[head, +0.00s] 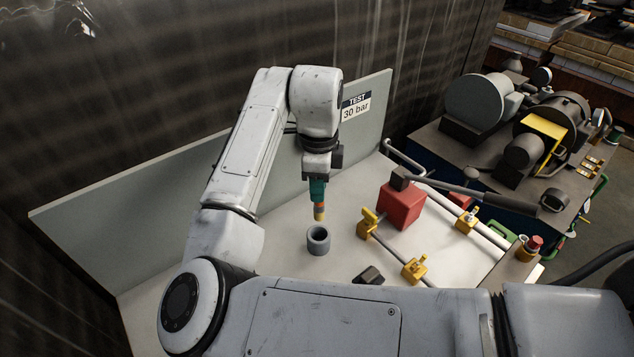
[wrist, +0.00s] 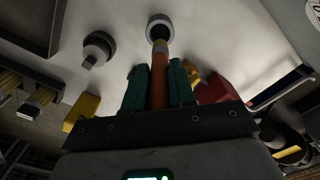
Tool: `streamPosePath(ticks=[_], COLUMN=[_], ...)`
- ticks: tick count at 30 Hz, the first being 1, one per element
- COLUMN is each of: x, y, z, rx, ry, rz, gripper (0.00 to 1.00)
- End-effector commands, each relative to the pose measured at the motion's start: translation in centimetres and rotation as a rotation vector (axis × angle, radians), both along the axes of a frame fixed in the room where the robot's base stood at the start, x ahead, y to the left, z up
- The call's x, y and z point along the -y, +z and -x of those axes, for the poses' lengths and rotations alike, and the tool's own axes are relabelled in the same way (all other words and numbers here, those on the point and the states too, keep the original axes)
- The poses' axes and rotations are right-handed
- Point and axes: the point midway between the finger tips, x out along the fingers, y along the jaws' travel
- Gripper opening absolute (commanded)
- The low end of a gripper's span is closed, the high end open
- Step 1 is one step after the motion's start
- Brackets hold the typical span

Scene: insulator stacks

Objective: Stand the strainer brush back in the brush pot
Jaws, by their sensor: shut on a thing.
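The strainer brush (wrist: 159,75) is held upright between the teal fingers of my gripper (wrist: 160,85), with an orange-brown shaft and a paler lower end. In the head view its yellow-orange lower end (head: 319,212) points down below my gripper (head: 317,190). The brush pot (head: 318,240) is a grey open cylinder standing on the pale bench. The brush end is above the pot and looks close to its rim; I cannot tell whether it is over the opening. In the wrist view the pot (wrist: 159,25) shows just beyond the brush tip.
A red block (head: 402,205) with a dark lever and yellow clamps (head: 367,223) on rods stand right of the pot. A small dark object (head: 369,276) lies in front. A grey back panel (head: 200,180) with a test sign rises behind. The bench left of the pot is clear.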

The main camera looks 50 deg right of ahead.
Motion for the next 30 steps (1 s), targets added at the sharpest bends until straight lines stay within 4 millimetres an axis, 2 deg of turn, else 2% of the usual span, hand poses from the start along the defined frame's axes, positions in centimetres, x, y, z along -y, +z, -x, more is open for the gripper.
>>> streamPosePath(ticks=[3, 30], x=[0.0, 0.0], y=[-1.2, -7.7], z=[0.0, 0.0], rx=[0.0, -0.001], ry=[0.001, 0.001], rz=[-0.001, 0.0], gripper=[0.0, 0.0])
